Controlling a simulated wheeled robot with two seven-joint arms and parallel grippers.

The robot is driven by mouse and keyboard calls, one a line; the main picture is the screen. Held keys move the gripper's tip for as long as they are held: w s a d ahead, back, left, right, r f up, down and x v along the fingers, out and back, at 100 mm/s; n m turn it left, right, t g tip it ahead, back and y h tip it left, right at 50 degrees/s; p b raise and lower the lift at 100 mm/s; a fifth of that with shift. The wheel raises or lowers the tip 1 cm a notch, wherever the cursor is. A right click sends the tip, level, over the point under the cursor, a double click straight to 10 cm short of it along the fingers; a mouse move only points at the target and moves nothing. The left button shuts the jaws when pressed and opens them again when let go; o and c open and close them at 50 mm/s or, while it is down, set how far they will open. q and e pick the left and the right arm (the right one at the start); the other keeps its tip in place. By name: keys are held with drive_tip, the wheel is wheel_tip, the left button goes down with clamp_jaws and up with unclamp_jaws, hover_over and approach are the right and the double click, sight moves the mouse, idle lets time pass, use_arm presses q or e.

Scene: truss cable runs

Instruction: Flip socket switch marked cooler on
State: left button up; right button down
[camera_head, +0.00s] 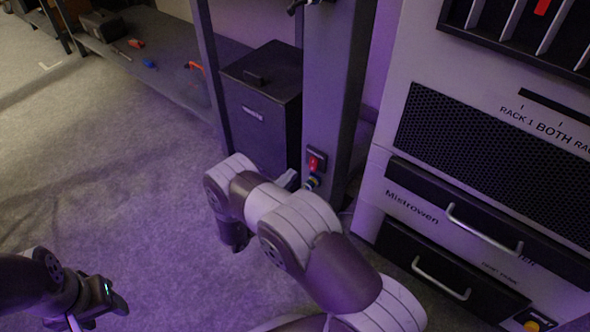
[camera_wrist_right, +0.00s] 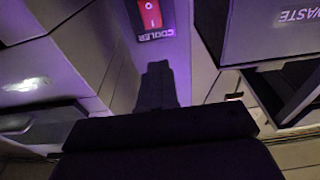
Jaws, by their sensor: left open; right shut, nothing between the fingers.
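The red rocker switch (camera_wrist_right: 149,14) sits at the top of the right wrist view with its "O" and "I" marks showing. The COOLER label (camera_wrist_right: 155,35) beside it appears upside down there. Contact cannot be told. My right arm hides most of that gripper in the head view. My left gripper (camera_head: 112,300) is open and empty at lower left.
A dark waste bin (camera_head: 262,110) stands left of the post (camera_head: 335,90). A rack cabinet with handled drawers (camera_head: 470,230) is on the right. A low shelf (camera_head: 150,70) with tools runs along the back left. The carpet (camera_head: 110,170) at left is clear.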

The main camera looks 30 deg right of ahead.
drive_tip(key=s+a+r+p, duration=0.1)
drive_tip(key=s+a+p, duration=0.1)
drive_tip(key=a, duration=0.3)
drive_tip(key=shift+s+a+r, duration=0.2)
drive_tip(key=shift+a+r, duration=0.05)
drive_tip(key=shift+a, duration=0.05)
